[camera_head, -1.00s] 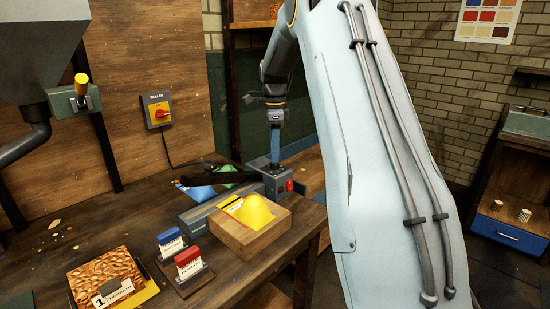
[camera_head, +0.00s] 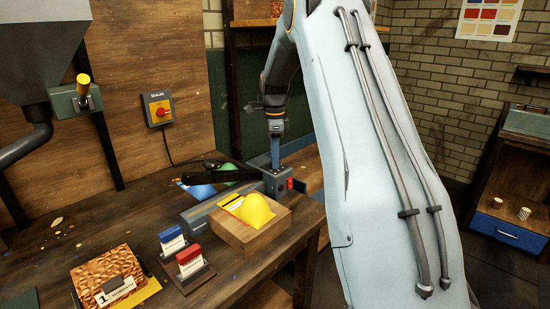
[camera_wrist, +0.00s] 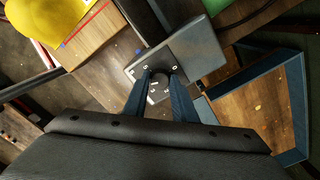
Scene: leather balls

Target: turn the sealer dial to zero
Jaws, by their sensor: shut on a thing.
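The sealer (camera_head: 214,211) is a long grey-blue unit on the workbench, with a dark arm over it and a grey box (camera_head: 270,187) at its right end. A red switch (camera_head: 290,184) is on the box's side. In the wrist view a dark round dial (camera_wrist: 160,83) with white marks around it sits on the box's top plate. My gripper (camera_head: 275,167) points straight down at the box. In the wrist view its blue fingers (camera_wrist: 160,76) are closed on both sides of the dial. The fingers partly hide the marks, and I cannot read the dial's setting.
A wooden block (camera_head: 250,229) with a yellow dome stands in front of the sealer. A wall switch (camera_head: 158,109) labelled sealer is on the wooden panel.

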